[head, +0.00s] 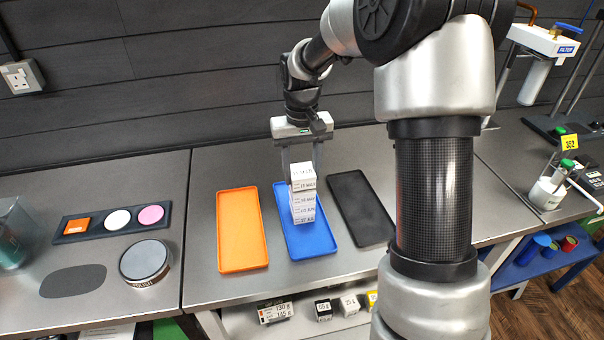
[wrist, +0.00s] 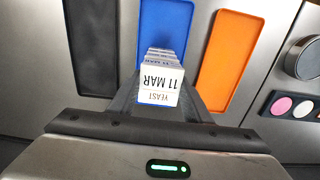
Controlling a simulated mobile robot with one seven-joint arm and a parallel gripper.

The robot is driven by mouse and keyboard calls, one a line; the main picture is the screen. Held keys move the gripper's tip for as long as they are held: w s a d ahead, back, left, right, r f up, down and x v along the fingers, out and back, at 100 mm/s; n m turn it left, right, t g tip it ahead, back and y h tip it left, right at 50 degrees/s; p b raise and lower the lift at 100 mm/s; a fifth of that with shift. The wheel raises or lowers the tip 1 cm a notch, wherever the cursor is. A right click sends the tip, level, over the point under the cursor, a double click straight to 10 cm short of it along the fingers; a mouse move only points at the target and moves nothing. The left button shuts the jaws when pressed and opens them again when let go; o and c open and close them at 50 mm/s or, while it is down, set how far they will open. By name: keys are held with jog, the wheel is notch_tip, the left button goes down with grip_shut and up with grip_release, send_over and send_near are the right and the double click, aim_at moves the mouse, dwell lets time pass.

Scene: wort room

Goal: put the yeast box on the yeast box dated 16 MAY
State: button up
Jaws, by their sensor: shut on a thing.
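My gripper (head: 302,164) is shut on a white yeast box (head: 302,172), with a finger on either side. In the wrist view, between my fingers (wrist: 164,98), this box (wrist: 158,84) shows its label upside down, reading YEAST 11 MAR. Below it, a stack of several white boxes (head: 304,209) stands on the blue tray (head: 324,243). The held box is directly over the stack; I cannot tell whether it touches. The stack's date labels are too small to read surely, so I cannot tell which box is dated 16 MAY.
An orange tray (head: 242,232) lies left of the blue tray and a black tray (head: 361,208) lies right of it, both empty. A round tin (head: 146,260) and a dark holder with coloured discs (head: 114,219) are farther left. Small boxes sit on a shelf below.

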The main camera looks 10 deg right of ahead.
jog(key=shift+f, duration=0.4)
jog(key=shift+f, duration=0.15)
jog(key=o, duration=1.1)
